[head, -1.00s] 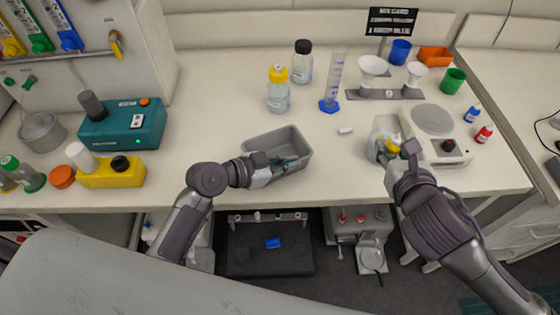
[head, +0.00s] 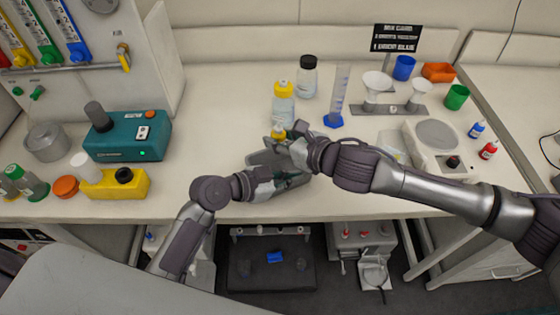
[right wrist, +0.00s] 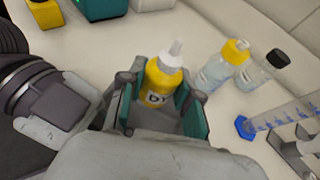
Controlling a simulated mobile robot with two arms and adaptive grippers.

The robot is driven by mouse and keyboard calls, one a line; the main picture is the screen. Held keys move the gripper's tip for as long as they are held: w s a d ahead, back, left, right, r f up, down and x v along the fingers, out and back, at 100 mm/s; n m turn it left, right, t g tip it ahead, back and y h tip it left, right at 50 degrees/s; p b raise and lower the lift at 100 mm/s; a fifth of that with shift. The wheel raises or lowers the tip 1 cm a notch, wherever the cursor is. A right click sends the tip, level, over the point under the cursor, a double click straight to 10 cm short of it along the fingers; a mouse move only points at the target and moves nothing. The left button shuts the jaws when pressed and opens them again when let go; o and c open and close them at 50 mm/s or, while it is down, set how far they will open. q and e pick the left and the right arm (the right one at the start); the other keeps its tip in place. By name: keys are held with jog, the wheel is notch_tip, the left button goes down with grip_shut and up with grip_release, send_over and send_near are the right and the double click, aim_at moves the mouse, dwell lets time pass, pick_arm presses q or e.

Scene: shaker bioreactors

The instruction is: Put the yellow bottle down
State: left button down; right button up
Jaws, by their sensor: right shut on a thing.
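The yellow bottle (right wrist: 158,88), with a white nozzle and a dark-lettered label, stands between the teal pads of my right gripper (right wrist: 162,108), which is shut on it.
A yellow block (head: 115,184) and teal device (head: 128,138) are at left.

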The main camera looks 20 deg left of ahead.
jog(key=shift+f, duration=3)
jog(key=shift+f, duration=0.25)
jog(key=shift+f, duration=0.35)
jog(key=o, duration=0.7)
jog(key=shift+f, duration=0.1)
jog(key=shift+s+r, duration=0.1)
jog(key=shift+r, duration=0.1)
jog(key=v, duration=0.8)
jog(key=r+v, duration=0.1)
jog(key=v, duration=0.3)
